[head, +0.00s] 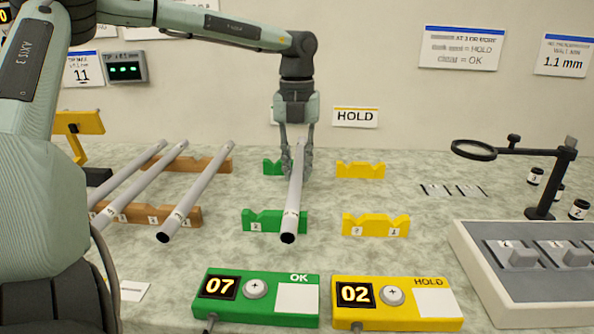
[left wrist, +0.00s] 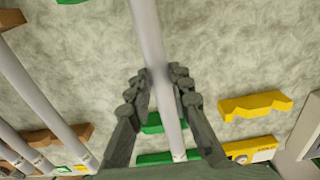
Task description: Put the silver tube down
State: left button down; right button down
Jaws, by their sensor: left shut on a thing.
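A silver tube (head: 295,205) is held in my left gripper (head: 297,160), whose fingers close on it from both sides. The tube points toward me, with its dark open end nearest. It lies over the right part of the green rest pair, the front green block (head: 262,221) and the rear one (head: 271,167). I cannot tell whether it touches them. In the left wrist view the tube (left wrist: 148,35) runs between the fingers (left wrist: 160,88) of my left gripper. My right gripper is not in view.
Several more silver tubes (head: 200,187) lie on brown rests (head: 190,216) at left. Yellow rests (head: 376,224) at right, under a HOLD sign (head: 355,117), are empty. A green OK box (head: 257,297) and yellow HOLD box (head: 397,303) stand in front. A magnifier (head: 474,150) stands at right.

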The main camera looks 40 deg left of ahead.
pick_arm(q)
jog(key=shift+f, duration=0.6)
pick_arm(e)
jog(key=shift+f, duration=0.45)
pick_arm(q)
jog(key=shift+f, duration=0.1)
jog(key=c, duration=1.6)
grip_release()
jog(key=shift+o, duration=1.2)
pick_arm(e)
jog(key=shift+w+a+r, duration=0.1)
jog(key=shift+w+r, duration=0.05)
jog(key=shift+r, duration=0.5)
